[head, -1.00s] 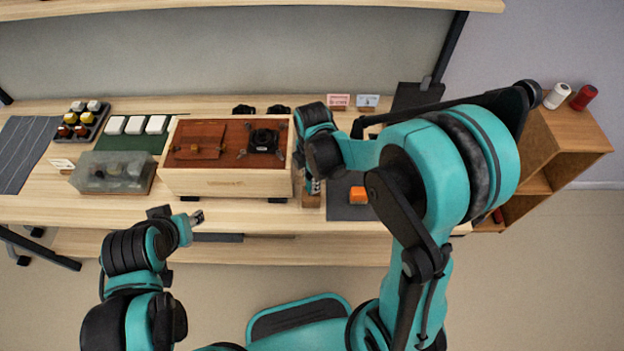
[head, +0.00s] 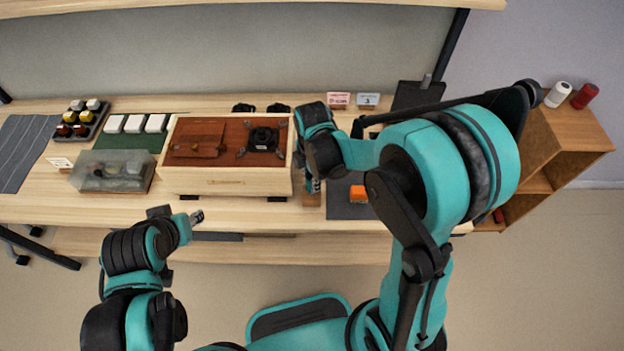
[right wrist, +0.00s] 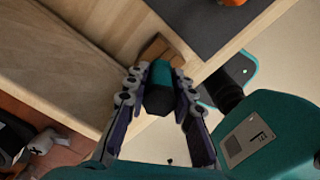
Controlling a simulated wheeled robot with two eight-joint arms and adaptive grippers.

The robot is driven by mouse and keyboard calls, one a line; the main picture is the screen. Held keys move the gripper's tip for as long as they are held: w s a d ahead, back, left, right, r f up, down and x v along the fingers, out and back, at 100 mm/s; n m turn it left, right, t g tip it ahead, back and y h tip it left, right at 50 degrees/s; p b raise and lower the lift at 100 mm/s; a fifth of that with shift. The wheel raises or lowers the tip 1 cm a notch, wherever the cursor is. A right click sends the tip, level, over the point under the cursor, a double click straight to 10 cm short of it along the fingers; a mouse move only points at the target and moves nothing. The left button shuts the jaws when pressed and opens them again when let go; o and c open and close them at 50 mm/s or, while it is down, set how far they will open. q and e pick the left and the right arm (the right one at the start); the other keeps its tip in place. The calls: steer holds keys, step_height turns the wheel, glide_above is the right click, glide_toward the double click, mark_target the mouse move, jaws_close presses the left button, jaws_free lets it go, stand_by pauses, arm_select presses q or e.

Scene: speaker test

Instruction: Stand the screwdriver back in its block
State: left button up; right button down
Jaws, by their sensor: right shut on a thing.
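My right gripper (right wrist: 158,95) is shut on the screwdriver (right wrist: 160,85), whose teal and black handle stands between the fingers. The wooden block (right wrist: 157,48) shows just beyond the handle in the right wrist view. In the head view the block (head: 311,198) stands near the table's front edge, right of the wooden box, with my right gripper (head: 314,184) just above it. The screwdriver's shaft is hidden, so I cannot tell whether it is in the block. My left gripper (head: 197,217) is in front of the table edge, away from these things; its jaws are too small to read.
A wooden box (head: 225,182) with a speaker part on its top stands close left of the block. A dark mat (head: 348,211) with an orange object (head: 358,193) lies to the right. A translucent case (head: 112,171) stands farther left.

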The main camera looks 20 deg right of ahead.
steer(key=shift+f+b, duration=0.75)
steer(key=shift+f, duration=0.15)
stand_by(0.8)
steer(key=c, duration=1.2)
jaws_free()
step_height(320, 180, up, 12)
steer(key=shift+r, duration=0.1)
steer(key=shift+s+d+r+m, duration=0.2)
steer(key=shift+s+m, duration=0.1)
steer(key=shift+m, duration=0.3)
steer(key=s+d+m+t, duration=0.2)
steer(key=s+m, duration=0.3)
steer(key=m, duration=0.4)
steer(key=s+d+r+m+t, duration=0.1)
steer(key=s+m+t, duration=0.3)
steer(key=m, duration=0.6)
steer(key=shift+s+d+m+t, duration=0.3)
steer(key=shift+s+d+t, duration=0.05)
steer(key=shift+d+t, duration=0.25)
